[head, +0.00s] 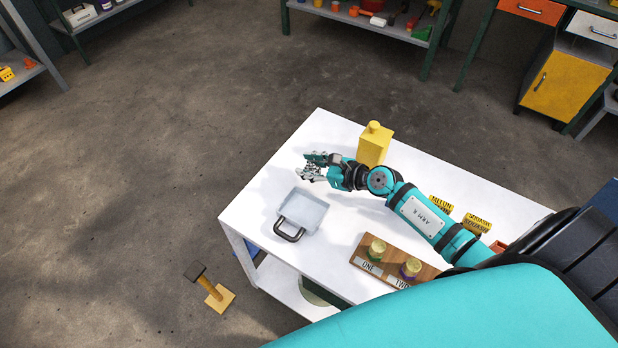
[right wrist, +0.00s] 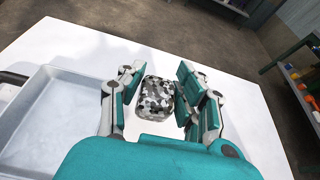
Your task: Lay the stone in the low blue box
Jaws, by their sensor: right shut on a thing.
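The stone (right wrist: 155,98) is a rounded block with a black, grey and white speckled pattern. In the right wrist view it sits between the two fingers of my right gripper (right wrist: 157,92), which is shut on it. The low blue box (head: 304,211) is a shallow pale blue-grey tray with a black handle, nearer than the gripper. It also shows at the left of the right wrist view (right wrist: 52,115), beside the gripper. My left gripper is not in view.
A yellow bottle (head: 373,147) stands just right of the right gripper. A wooden board (head: 368,251) with two jars lies right of the box. Yellow labelled items (head: 478,222) stand beyond my right arm. The white table (head: 262,206) is bare around the box's left side.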

